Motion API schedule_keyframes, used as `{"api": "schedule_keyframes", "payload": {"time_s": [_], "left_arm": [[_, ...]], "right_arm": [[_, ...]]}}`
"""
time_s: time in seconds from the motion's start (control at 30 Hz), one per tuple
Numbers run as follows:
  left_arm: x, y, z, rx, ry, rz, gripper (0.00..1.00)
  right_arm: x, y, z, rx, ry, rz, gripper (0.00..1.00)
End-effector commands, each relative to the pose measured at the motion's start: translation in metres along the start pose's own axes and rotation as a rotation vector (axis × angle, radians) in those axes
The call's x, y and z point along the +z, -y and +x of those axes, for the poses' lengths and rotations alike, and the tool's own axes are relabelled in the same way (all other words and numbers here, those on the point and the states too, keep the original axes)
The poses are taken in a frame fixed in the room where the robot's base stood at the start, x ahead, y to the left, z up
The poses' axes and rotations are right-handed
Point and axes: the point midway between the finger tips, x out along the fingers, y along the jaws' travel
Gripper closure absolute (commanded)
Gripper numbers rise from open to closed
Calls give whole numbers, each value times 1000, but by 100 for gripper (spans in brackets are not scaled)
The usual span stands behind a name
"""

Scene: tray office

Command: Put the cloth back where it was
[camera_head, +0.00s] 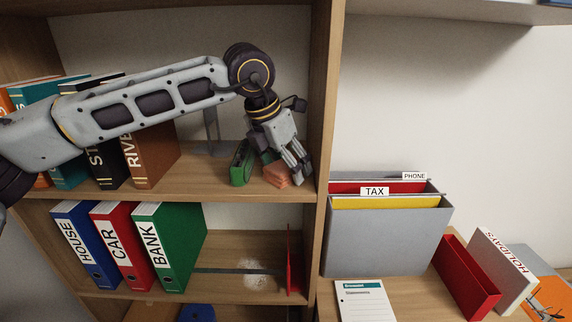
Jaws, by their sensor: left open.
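A folded salmon-coloured cloth (275,175) lies on the upper shelf of the bookcase, near its right side wall. My left gripper (298,172) reaches in from the left and points down at the right of the cloth, its fingers apart. It partly covers the cloth, and I cannot tell whether the fingers touch it. My right gripper is not in view.
A green object (240,164) stands left of the cloth, with several books (150,158) farther left. On the shelf below are blue, red and green (170,245) binders, a pale dusty patch (262,277) and a red upright panel (295,262). A grey file holder (385,245) stands right.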

Motion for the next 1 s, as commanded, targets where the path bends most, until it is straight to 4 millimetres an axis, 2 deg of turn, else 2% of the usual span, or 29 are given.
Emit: {"api": "schedule_keyframes", "payload": {"time_s": [0.33, 0.8, 1.0], "left_arm": [[2, 0, -4, 0, 1, 0, 26], [1, 0, -60, 1, 2, 0, 26], [1, 0, -74, 1, 0, 0, 26]], "right_arm": [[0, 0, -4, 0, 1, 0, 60], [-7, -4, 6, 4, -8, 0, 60], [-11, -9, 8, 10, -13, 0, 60]]}}
